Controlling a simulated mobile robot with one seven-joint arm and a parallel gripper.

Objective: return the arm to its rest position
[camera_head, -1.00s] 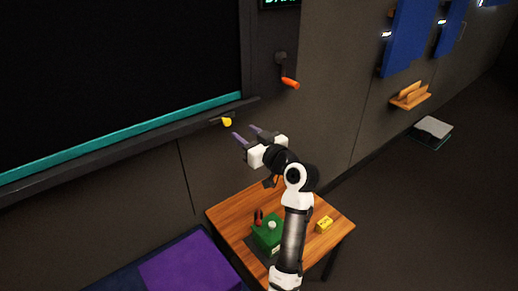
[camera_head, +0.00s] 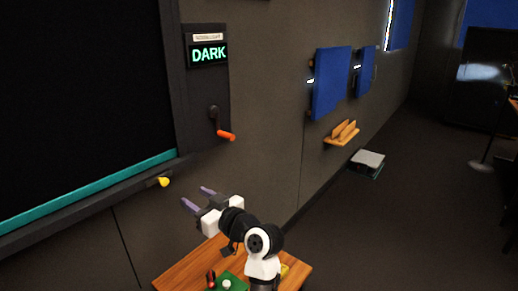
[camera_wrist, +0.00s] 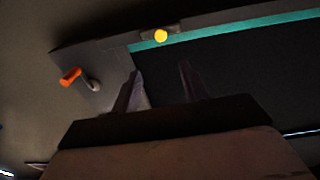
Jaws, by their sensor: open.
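My gripper (camera_head: 196,198) is in the lower middle of the head view, above the small wooden table and in front of the dark wall. Its two purple-grey fingers are apart with nothing between them, pointing up and left. The fingers also show in the wrist view (camera_wrist: 160,85). My arm rises from the bottom of the head view and hides part of the table. A yellow knob (camera_head: 164,182) on the ledge below the black screen is a little left of the fingertips, apart from them. It also shows in the wrist view (camera_wrist: 161,36).
The wooden table (camera_head: 180,272) carries a green box (camera_head: 236,286) with a white ball. An orange-handled crank (camera_head: 226,135) sits under a "DARK" sign (camera_head: 208,54). Blue panels (camera_head: 332,82) and a wooden wall shelf (camera_head: 342,134) are at right. Books (camera_head: 368,161) lie on the floor, otherwise open there.

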